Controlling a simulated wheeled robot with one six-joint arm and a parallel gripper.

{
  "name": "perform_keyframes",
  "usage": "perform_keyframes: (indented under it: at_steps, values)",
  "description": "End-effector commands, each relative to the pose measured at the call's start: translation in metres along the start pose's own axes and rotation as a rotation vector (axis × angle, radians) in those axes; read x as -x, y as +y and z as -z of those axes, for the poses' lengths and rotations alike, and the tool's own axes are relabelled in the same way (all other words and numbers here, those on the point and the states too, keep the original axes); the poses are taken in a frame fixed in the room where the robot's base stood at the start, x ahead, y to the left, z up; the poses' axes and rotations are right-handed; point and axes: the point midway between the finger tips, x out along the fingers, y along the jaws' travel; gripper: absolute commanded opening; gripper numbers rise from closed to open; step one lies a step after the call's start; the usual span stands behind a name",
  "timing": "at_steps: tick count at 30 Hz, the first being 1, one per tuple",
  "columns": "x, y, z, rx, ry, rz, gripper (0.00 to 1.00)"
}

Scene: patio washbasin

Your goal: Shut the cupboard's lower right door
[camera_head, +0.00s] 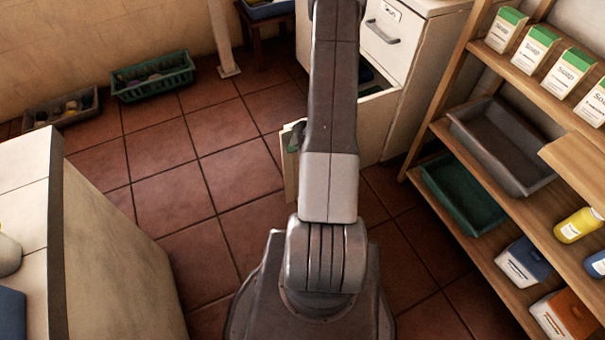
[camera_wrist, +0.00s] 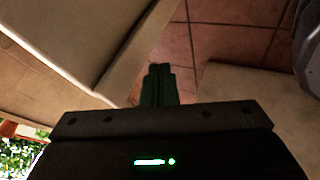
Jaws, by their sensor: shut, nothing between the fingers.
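The white cupboard (camera_head: 420,48) stands at the top of the head view, with a handled drawer front above a dark opening. Its lower right door (camera_head: 380,125) stands open, sticking out into the room. My arm crosses in front of the door and hides its middle; the door's free edge (camera_head: 290,178) shows left of the arm. My gripper (camera_head: 296,134) is mostly hidden there, at the top of that free end. In the wrist view its dark green fingers (camera_wrist: 158,72) are together and empty, between pale panels. I cannot tell whether they touch the door.
A wooden shelf (camera_head: 418,150) with trays, soap boxes and bottles stands close on the right. A pale counter block (camera_head: 110,260) is at the lower left. A green crate (camera_head: 152,78) and a grey crate (camera_head: 62,108) lie by the wall. The tiled floor (camera_head: 190,165) between is clear.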

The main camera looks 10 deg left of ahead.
Motion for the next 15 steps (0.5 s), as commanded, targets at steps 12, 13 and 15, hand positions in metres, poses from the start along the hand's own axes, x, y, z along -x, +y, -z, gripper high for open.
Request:
perform_keyframes:
  at_steps: [12,13,15]
  values:
    - [-0.0072,0.0134,-0.0001,-0.001,-0.001,0.002,0.00]
    - [-0.0072,0.0134,-0.0002,-0.001,-0.001,0.002,0.00]
    - [-0.0072,0.0134,-0.0002,-0.001,-0.001,0.002,0.00]
